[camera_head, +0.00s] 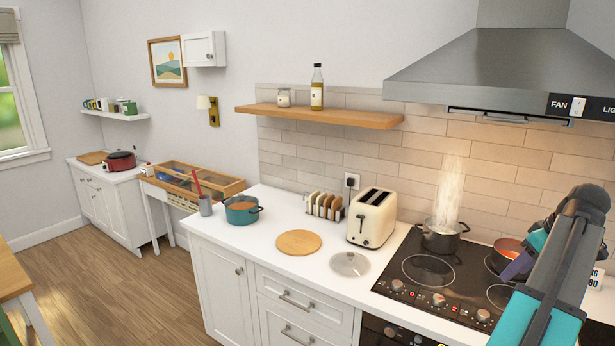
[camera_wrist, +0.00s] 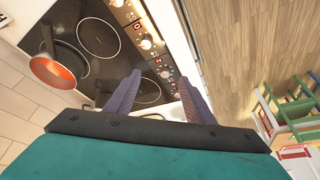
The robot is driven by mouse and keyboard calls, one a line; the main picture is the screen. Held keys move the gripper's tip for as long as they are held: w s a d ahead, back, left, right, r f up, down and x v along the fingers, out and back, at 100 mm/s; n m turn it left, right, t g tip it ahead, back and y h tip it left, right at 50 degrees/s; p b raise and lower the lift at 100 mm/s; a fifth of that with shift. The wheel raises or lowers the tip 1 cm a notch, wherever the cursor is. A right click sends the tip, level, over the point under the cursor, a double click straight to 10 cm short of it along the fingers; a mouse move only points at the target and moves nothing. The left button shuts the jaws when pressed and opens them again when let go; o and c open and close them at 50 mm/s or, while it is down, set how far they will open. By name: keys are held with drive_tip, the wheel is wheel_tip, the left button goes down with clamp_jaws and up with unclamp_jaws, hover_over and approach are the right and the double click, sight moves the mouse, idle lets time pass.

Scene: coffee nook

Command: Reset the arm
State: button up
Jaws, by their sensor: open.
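My arm comes in at the right of the head view, dark grey and teal, reaching over the right side of the stove. My gripper (camera_wrist: 158,78) shows in the wrist view with two purple fingers spread apart and nothing between them. In the head view a purple finger (camera_head: 517,267) shows beside the red-filled pan, partly hidden by the arm.
A steaming pot (camera_head: 441,238) stands on a back burner. A red-filled pan (camera_head: 507,247) is at the right; it also shows in the wrist view (camera_wrist: 55,72). The range hood (camera_head: 500,75) hangs above. A toaster (camera_head: 371,218) and glass lid (camera_head: 349,264) are left of the stove.

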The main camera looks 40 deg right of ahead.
drive_tip(key=w+a+f+g+y, duration=0.1)
drive_tip(key=w+a+f, duration=0.6)
drive_tip(key=w, duration=0.2)
drive_tip(key=w+a+f, duration=0.6)
drive_tip(key=w, duration=0.4)
drive_tip(key=w+a+f+g+y, duration=0.1)
drive_tip(key=w+a+f, duration=0.6)
drive_tip(key=w, duration=0.2)
drive_tip(key=w+a+f+n+g, duration=0.1)
drive_tip(key=w+a+f, duration=0.2)
drive_tip(key=a+f, duration=0.55)
drive_tip(key=w+a+f, duration=0.3)
drive_tip(key=a, duration=1)
drive_tip(key=w+a+f+n+g, duration=0.1)
drive_tip(key=w+a+f, duration=0.4)
drive_tip(key=a, duration=0.6)
drive_tip(key=s+a+f+h, duration=0.1)
drive_tip(key=s+a+f, duration=0.25)
drive_tip(key=a, duration=0.35)
drive_tip(key=s+a+f, duration=0.2)
drive_tip(key=a+f, duration=0.2)
drive_tip(key=a, duration=0.3)
drive_tip(key=s+f+g+b, duration=0.6)
drive_tip(key=s+f+b, duration=0.4)
drive_tip(key=s+f, duration=1.5)
wheel_tip(320, 180, down, 3)
drive_tip(key=shift+s+d+r+n, duration=0.15)
drive_tip(key=shift+s+r+n, duration=0.05)
drive_tip(key=shift+s+n, duration=0.2)
